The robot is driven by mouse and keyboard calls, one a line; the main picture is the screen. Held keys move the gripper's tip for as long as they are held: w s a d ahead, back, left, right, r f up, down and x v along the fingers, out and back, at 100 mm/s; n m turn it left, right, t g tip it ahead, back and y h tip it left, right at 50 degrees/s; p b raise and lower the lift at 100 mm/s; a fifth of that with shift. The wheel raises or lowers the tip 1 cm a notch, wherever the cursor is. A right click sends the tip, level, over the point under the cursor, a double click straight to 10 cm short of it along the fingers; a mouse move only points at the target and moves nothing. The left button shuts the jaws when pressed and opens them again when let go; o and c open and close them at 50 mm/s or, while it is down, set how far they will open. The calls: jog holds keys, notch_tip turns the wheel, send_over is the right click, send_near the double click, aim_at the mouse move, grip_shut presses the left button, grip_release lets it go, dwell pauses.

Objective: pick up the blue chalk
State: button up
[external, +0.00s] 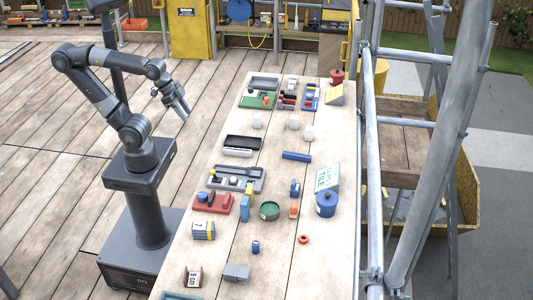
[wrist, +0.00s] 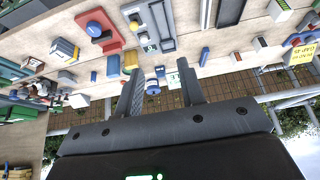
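Several blue pieces lie on the long wooden table (external: 275,133), and I cannot tell for sure which is the blue chalk. A long blue bar (external: 297,156) lies at mid-table; it also shows in the wrist view (wrist: 205,56). A small blue cylinder-like piece (external: 255,247) is at the near end, also in the wrist view (wrist: 93,76). A small blue piece (external: 295,187) stands between them. My gripper (external: 185,116) is raised left of the table, apart from all of them. In the wrist view its fingers (wrist: 164,84) are spread with nothing held.
A grey tray (external: 257,184), a red tray (external: 225,207), a green tin (external: 269,211), a blue pot (external: 326,204) and a sign (external: 329,175) crowd the middle. A black tray (external: 256,141) is farther back. Scaffold poles (external: 367,130) run along the right edge.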

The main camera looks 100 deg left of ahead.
dwell(0.4)
jog(key=shift+o, duration=1.4)
